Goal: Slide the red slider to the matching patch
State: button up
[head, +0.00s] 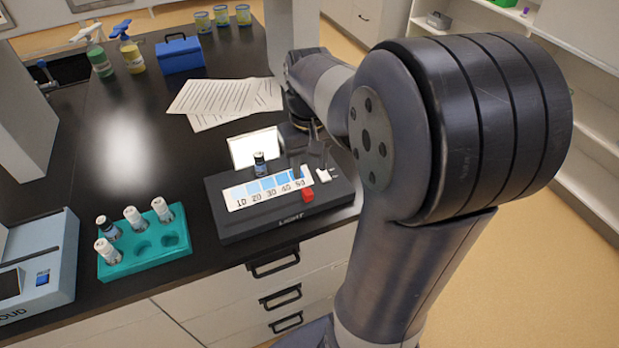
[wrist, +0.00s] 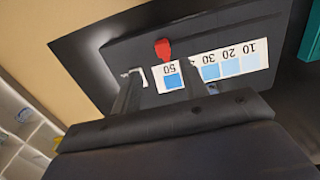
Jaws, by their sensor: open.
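The red slider (head: 307,195) sits at the front edge of the dark comparator box (head: 262,228), below the 50 mark. It also shows in the wrist view (wrist: 163,49), beside the 50 patch. The patch strip (head: 236,203) runs from pale blue at 10 to deeper blue at 50. A dark-capped vial (head: 259,165) stands at the box behind the strip; its liquid's colour cannot be told. My gripper (head: 310,164) is open and empty above the right end of the strip. In the wrist view its fingers (wrist: 161,82) straddle the 50 patch, with the slider beyond their tips.
A lit white panel (head: 256,147) stands behind the box. A teal rack (head: 147,262) with several vials is at left. Papers (head: 222,98) lie behind.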

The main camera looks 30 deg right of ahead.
aim_at(304, 193)
jog(key=shift+r, duration=1.7)
notch_tip(304, 193, down, 10)
jog(key=shift+f, duration=0.25)
jog(key=shift+a+f, duration=0.2)
jog(key=shift+f, duration=0.05)
jog(key=shift+a+r, duration=0.1)
jog(key=shift+a, duration=0.35)
